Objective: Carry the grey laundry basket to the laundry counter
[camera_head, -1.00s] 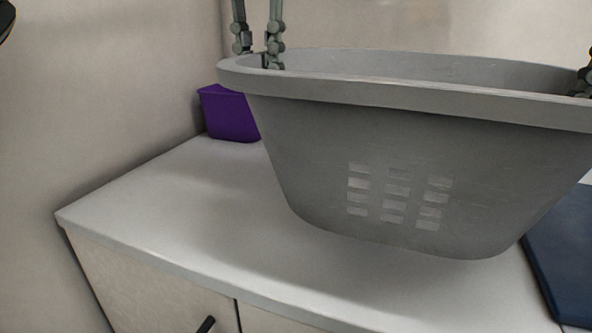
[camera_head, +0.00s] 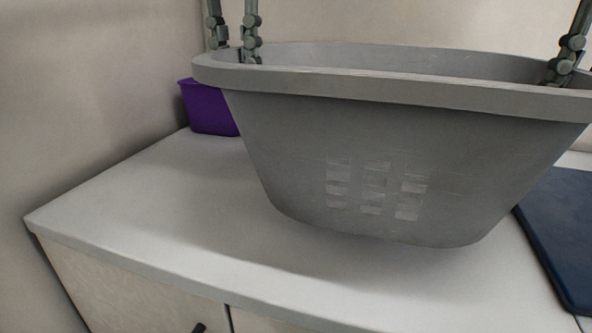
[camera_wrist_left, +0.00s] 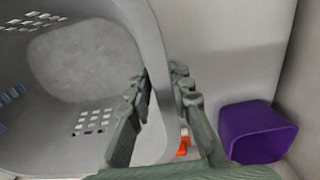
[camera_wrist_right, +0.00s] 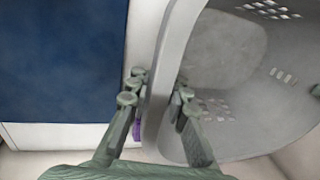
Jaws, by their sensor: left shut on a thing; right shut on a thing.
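The grey laundry basket (camera_head: 400,160) fills the middle and right of the head view, upright, over the white counter (camera_head: 150,215). A shadow lies on the counter under it; I cannot tell for sure whether its base touches. My left gripper (camera_head: 235,55) is shut on the basket's left rim, one finger inside and one outside, as the left wrist view (camera_wrist_left: 155,95) shows. My right gripper (camera_head: 562,75) is shut on the right rim; the right wrist view (camera_wrist_right: 158,95) shows its fingers on both sides of the wall. The basket looks empty inside.
A purple bin (camera_head: 208,108) stands on the counter at the back left, close to the basket. A dark blue mat (camera_head: 565,225) lies at the right. A small orange thing (camera_wrist_left: 183,142) shows beside the rim in the left wrist view. The counter's front left is clear.

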